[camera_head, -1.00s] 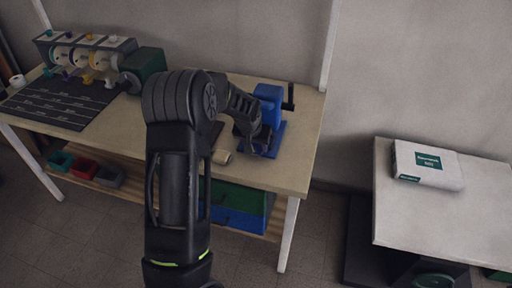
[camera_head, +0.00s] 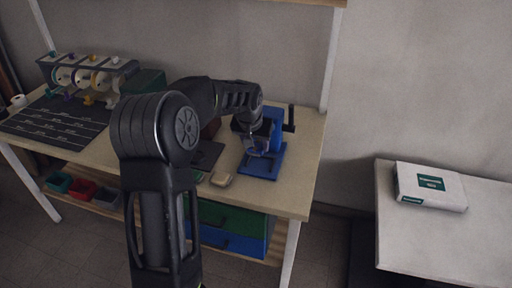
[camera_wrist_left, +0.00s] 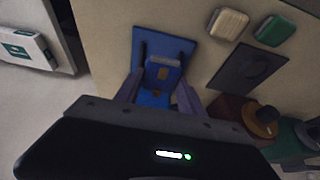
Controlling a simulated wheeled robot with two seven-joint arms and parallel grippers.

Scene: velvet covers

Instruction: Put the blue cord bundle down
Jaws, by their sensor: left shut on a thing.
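My left gripper (camera_head: 258,150) is over the base of the blue hand press (camera_head: 262,166) on the workbench. It is shut on a small blue piece, which I take to be the blue cord bundle (camera_wrist_left: 152,98). In the left wrist view the piece shows between the two fingers of the left gripper (camera_wrist_left: 158,92), with the blue press plate (camera_wrist_left: 185,46) just beyond. The housing hides much of it, and I cannot tell whether it touches the plate. My right gripper is not in view.
A beige pad (camera_head: 221,179) and a dark mat (camera_head: 207,155) lie left of the press. The spool rack (camera_head: 88,75) and black measuring mat (camera_head: 55,122) fill the bench's left end. A white package (camera_head: 431,186) lies on the side table (camera_head: 408,245).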

